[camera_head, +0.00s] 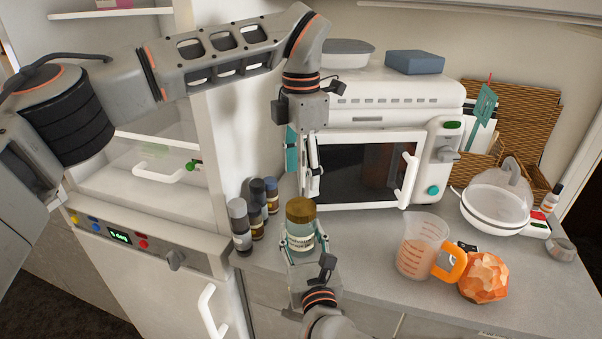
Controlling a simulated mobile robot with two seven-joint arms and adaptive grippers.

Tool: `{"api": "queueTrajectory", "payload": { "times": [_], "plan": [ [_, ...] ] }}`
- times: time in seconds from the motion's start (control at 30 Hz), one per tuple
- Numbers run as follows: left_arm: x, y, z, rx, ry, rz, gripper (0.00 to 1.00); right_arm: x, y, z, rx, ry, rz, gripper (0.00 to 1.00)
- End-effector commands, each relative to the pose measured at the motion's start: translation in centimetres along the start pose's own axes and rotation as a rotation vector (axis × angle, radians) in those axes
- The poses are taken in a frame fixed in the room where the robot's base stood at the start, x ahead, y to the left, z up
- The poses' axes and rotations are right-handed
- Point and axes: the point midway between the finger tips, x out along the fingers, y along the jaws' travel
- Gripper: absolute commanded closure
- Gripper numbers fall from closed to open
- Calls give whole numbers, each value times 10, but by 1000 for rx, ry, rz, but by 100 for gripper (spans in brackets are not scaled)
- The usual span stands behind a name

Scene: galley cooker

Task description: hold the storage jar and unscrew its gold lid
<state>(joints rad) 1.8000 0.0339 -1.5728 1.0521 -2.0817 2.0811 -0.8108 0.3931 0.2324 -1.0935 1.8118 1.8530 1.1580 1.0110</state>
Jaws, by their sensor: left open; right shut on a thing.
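The storage jar (300,241) stands upright near the counter's front edge, with its gold lid (300,210) on top. My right gripper (300,246) comes from below and is shut around the jar's body, one finger on each side. My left gripper (302,166) is open and empty, pointing down above and just behind the lid in the picture, apart from it. I cannot tell the exact gap between the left fingertips and the lid.
Several small bottles (240,228) stand left of the jar. A white microwave (375,120) is behind. A measuring cup (420,246), an orange faceted object (485,278) and a white appliance with a clear dome (497,205) are to the right. The counter between jar and cup is clear.

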Motion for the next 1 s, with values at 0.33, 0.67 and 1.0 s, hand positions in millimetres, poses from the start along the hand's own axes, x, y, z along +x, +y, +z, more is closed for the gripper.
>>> {"api": "queueTrajectory", "payload": {
  "times": [0.33, 0.67, 1.0],
  "plan": [
    [0, 0, 0, 632, 1, 1, 41, 0, 0, 0, -1, 0, -1, 100],
    [0, 0, 0, 1067, 1, 0, 41, 0, 0, 0, -1, 1, -1, 100],
    [20, -1, 0, 1147, -1, -5, 41, 0, 0, 0, -1, 1, -1, 100]
  ]
}}
